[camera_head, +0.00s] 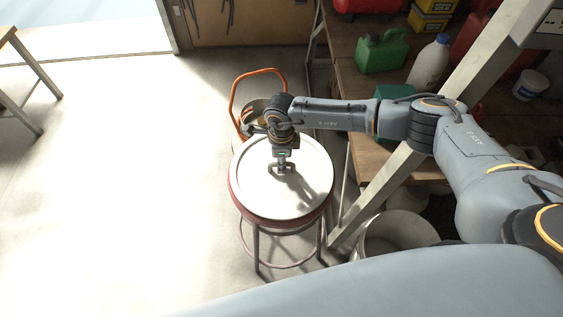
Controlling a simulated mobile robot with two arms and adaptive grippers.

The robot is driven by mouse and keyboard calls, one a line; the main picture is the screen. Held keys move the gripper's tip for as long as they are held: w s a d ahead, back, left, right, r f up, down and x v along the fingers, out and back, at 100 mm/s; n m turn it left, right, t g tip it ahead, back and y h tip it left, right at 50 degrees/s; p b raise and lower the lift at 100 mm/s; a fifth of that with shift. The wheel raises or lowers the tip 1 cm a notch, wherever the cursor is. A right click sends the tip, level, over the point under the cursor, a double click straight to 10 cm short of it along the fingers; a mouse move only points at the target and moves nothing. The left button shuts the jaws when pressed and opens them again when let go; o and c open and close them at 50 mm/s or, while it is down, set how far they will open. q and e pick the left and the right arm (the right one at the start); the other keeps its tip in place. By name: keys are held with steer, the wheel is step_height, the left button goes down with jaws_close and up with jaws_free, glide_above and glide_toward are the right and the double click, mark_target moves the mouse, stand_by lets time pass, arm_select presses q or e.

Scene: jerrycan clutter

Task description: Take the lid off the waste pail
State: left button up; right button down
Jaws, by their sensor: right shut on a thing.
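A pale round lid-like disc (309,184) with a raised rim lies over the top of a round stool with a dark red side (240,201). My right gripper (281,168) points straight down at the middle of the disc and is shut on its small handle. My left gripper is out of view.
A pale open bucket (397,228) stands right of the stool. Shelving at the right holds a green jerrycan (381,52) and a white bottle (428,62). The floor to the left is clear.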

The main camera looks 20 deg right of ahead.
steer(key=shift+f, duration=0.15)
steer(key=shift+f, duration=0.1)
steer(key=c, duration=0.7)
jaws_free()
steer(key=shift+o, duration=0.2)
steer(key=shift+r+p, duration=0.5)
steer(key=shift+r, duration=0.45)
steer(key=shift+r+p, duration=1.5)
steer(key=shift+r, duration=0.55)
steer(key=shift+r+p, duration=0.75)
steer(key=shift+r, duration=0.4)
